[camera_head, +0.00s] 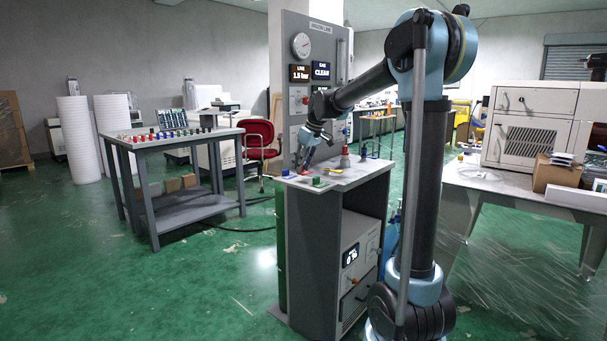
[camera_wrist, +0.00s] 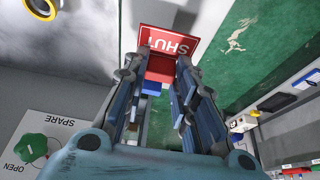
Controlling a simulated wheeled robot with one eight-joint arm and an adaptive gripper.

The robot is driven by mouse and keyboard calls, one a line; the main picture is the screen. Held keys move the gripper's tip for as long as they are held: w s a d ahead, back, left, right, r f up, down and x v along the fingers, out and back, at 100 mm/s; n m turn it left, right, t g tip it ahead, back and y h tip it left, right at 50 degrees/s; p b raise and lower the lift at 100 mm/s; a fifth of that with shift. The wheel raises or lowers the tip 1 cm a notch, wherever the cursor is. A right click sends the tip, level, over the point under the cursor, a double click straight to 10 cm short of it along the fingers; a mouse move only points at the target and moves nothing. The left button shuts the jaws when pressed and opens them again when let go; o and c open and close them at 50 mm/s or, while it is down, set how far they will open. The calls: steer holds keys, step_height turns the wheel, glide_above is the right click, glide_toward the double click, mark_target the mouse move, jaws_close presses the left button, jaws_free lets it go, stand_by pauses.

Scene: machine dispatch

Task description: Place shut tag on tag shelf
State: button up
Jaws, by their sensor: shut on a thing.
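My gripper (camera_wrist: 157,66) is shut on the red shut tag (camera_wrist: 168,40), whose white lettering "SHUT" reads upside down in the wrist view. The tag's red block sits between the two fingers and its plate sticks out beyond the fingertips. In the head view my gripper (camera_head: 304,160) is low over the left part of the grey console's light top (camera_head: 345,178). The tag is too small there to tell whether it touches the top. I cannot tell for sure which surface is the tag shelf.
A green knob (camera_wrist: 32,147) stands on a panel marked OPEN and SPARE. A green piece (camera_head: 318,182) and a red-and-grey fitting (camera_head: 345,157) stand on the console top. A tall gauge panel (camera_head: 312,75) rises behind. A grey table (camera_head: 180,137) with several coloured items is at left.

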steer(key=shift+f, duration=1.55)
steer(key=o, duration=0.7)
steer(key=shift+f, duration=0.1)
steer(key=shift+c, duration=0.2)
steer(key=v, duration=1.2)
steer(key=s+d+f+m+h, duration=0.1)
steer(key=s+d+f+m, duration=0.1)
steer(key=s+d+f, duration=0.3)
steer(key=s+d+f+m, duration=0.15)
steer(key=s+d, duration=0.25)
steer(key=s, duration=0.4)
steer(key=s+d+f+m+h, duration=0.1)
steer(key=s+d+f, duration=0.25)
steer(key=s, duration=0.25)
steer(key=s+d+f+m, duration=0.2)
steer(key=s+d+f, duration=0.2)
steer(key=s+f, duration=0.5)
steer(key=s+d+f+m+h, duration=0.1)
steer(key=s+d+f+m, duration=0.2)
steer(key=s+f, duration=0.6)
steer(key=shift+s+d+f+m+g, duration=0.35)
steer(key=shift+s+d, duration=0.35)
steer(key=shift+d, duration=0.45)
